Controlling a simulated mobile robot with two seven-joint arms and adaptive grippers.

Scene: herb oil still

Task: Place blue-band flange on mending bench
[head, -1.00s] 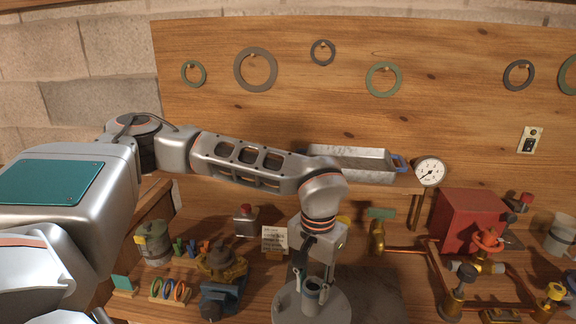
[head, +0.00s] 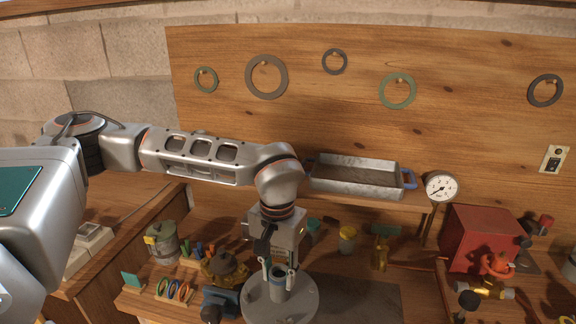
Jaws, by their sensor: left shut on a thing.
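My left gripper (head: 279,270) points down and is shut on the neck of a grey round flange (head: 300,304). The flange is a wide flat disc with a short upright pipe. My right gripper is not in view.
A blue vise (head: 220,302) and a brass-coloured fitting (head: 224,266) stand close left of the flange. A rack of coloured rings (head: 174,290) is further left. A dark mat (head: 365,300) lies clear at right. A red box (head: 484,238) and a gauge (head: 441,187) are beyond.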

